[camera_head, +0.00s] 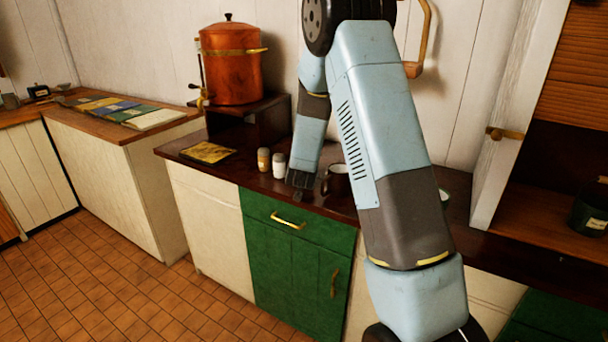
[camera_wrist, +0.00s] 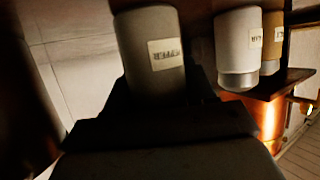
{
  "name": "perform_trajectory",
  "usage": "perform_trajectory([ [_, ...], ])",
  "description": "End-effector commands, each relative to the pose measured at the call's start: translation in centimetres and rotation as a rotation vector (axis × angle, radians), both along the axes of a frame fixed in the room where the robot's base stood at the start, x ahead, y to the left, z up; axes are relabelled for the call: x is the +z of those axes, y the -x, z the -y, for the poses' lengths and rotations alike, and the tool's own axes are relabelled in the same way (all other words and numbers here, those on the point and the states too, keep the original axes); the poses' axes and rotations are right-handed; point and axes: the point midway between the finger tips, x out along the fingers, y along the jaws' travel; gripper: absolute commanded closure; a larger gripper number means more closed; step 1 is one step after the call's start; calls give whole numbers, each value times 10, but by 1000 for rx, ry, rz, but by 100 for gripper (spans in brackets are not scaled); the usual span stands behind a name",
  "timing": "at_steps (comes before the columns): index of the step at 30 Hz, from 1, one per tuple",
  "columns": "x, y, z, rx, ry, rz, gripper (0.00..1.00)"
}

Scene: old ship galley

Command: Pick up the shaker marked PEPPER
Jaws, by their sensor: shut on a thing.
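The pepper shaker (camera_wrist: 150,55) is grey, with a pale label that reads PEPPER upside down in the wrist view. My gripper (camera_wrist: 165,98) is shut on it. In the head view my gripper (camera_head: 300,181) is low over the dark counter, and I cannot make out the shaker there. I cannot tell whether the shaker touches the counter. A white shaker (camera_wrist: 238,48) with a metal cap stands beside it, and it also shows in the head view (camera_head: 280,166). A tan shaker (camera_head: 263,160) stands left of the white one; its label is partly cut off in the wrist view (camera_wrist: 272,42).
A dark mug (camera_head: 337,182) stands close to the right of my gripper. A yellow booklet (camera_head: 208,152) lies on the counter (camera_head: 232,173) to the left. A copper boiler (camera_head: 231,70) stands on a raised shelf behind. Shelving with a dark pot (camera_head: 590,212) is at the right.

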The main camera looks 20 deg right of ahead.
Motion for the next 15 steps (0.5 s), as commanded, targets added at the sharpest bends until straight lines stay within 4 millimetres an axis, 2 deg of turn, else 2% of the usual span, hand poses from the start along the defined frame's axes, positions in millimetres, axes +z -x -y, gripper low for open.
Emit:
perform_trajectory([
  [3, 0, 0, 0, 0, 0, 0, 79],
  [11, 2, 0, 0, 0, 0, 1, 80],
  [15, 12, 0, 0, 1, -1, 2, 80],
])
